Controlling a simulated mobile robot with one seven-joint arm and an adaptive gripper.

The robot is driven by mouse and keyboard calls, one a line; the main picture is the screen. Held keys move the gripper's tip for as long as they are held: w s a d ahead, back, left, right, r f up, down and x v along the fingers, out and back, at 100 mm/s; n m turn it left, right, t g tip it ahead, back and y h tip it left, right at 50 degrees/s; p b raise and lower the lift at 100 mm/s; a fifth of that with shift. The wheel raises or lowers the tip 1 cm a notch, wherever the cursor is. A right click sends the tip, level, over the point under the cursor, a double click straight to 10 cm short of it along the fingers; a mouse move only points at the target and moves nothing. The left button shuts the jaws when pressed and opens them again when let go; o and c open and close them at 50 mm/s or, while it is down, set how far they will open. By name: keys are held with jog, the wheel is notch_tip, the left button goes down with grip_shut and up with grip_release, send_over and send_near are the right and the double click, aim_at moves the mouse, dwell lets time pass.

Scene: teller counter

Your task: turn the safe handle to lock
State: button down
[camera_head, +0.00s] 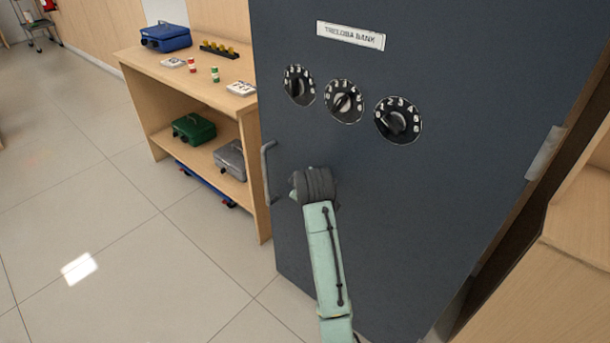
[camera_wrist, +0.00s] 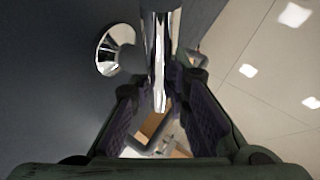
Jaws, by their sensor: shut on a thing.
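The safe (camera_head: 440,180) is a dark blue-grey door with a name plate and three numbered dials. In the wrist view, its chrome safe handle (camera_wrist: 157,45) is a shiny round bar beside a round mount (camera_wrist: 115,50) on the door. My gripper (camera_wrist: 168,85) has its two ridged fingers on either side of the bar and is shut on it. In the head view, my gripper (camera_head: 299,187) is at the door below the dials. My dark wrist hides most of it and the chrome handle there.
A grey pull bar (camera_head: 267,172) stands out at the door's left edge, close to my gripper. A wooden shelf unit (camera_head: 185,75) with blue, green and grey boxes stands to the left. Wooden furniture (camera_head: 565,275) is at the right.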

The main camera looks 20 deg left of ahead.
jog(key=shift+h+p, duration=0.5)
jog(key=shift+p, duration=0.35)
jog(key=shift+f, duration=0.1)
jog(key=c, duration=1.5)
grip_release()
jog(key=shift+c, duration=0.2)
jog(key=v, duration=1.2)
jog(key=shift+w+r, duration=0.2)
jog(key=shift+a, duration=0.1)
